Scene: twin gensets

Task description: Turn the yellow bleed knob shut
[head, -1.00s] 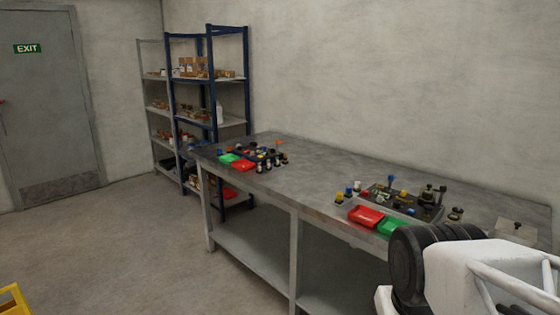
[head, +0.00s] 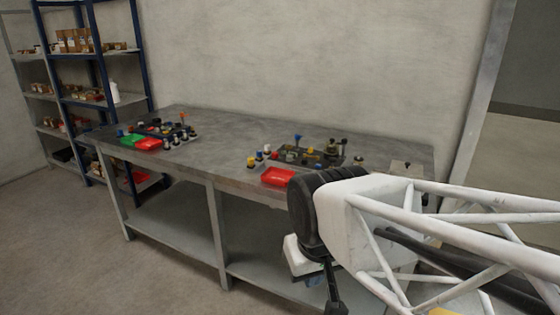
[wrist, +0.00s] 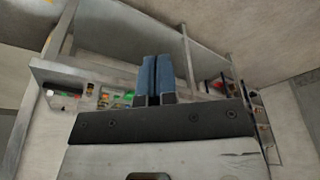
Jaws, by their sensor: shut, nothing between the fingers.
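Small knobs and fittings stand on the workbench (head: 225,138) in two clusters. In the head view my arm covers the right front of the bench, and I cannot make out the fingertips clearly.
A red tray (head: 278,177) lies at the bench's front edge beside my arm. Green (head: 132,139) and red (head: 148,145) trays lie by the left-hand cluster. Shelving (head: 98,97) stands at the left. The bench top between the clusters is clear, as is the floor in front.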

